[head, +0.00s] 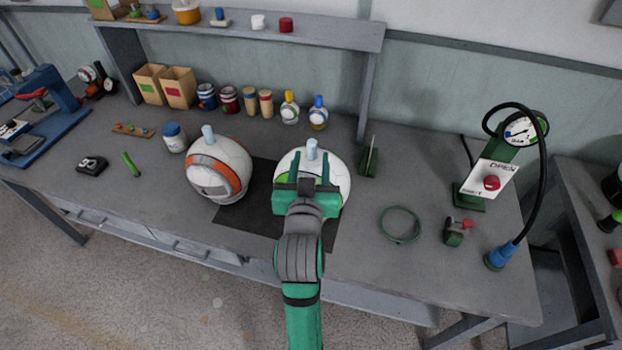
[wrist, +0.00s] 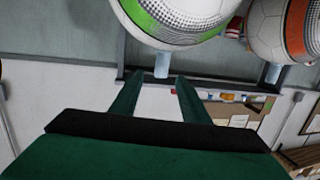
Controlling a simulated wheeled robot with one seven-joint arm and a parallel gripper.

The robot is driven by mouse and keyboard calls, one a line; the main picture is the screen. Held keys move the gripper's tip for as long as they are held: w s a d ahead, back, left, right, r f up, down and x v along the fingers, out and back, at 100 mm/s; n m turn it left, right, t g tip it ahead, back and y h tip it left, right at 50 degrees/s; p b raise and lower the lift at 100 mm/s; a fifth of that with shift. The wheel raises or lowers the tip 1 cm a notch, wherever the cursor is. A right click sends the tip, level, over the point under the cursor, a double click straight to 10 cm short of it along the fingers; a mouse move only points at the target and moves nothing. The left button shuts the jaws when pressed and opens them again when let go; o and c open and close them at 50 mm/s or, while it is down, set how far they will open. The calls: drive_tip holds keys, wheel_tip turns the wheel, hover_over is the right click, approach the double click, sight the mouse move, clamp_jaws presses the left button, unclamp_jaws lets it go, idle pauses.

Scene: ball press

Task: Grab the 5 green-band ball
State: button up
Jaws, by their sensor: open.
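The green-band ball (head: 340,182) stands on a dark mat on the workbench, white with a light blue peg (head: 311,149) on top. In the wrist view the ball (wrist: 190,14) shows its green band and dotted patch, with the peg (wrist: 162,66) pointing toward my gripper. My gripper (head: 310,160) is open and empty in front of the ball, hiding much of its lower part. In the wrist view my fingertips (wrist: 161,78) lie to either side of the peg's line, just short of its end. I cannot tell the exact gap.
An orange-band ball (head: 215,172) with a similar peg stands close to the left, also in the wrist view (wrist: 268,38). Right are a small green stand (head: 369,160), a green ring (head: 401,224) and a gauge press (head: 492,180). Jars and bottles (head: 264,103) line the back.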

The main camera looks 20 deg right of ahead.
sight(312, 147)
drive_tip(key=x, duration=0.5)
drive_tip(key=shift+w+d, duration=0.1)
drive_tip(key=shift+w, duration=0.3)
drive_tip(key=shift+w+d+f, duration=0.1)
drive_tip(key=shift+w+d, duration=0.05)
drive_tip(key=shift+w, duration=0.5)
drive_tip(key=shift+x, duration=1.9)
drive_tip(key=shift+c, duration=0.4)
drive_tip(key=shift+s+d, duration=0.1)
drive_tip(key=c, duration=1)
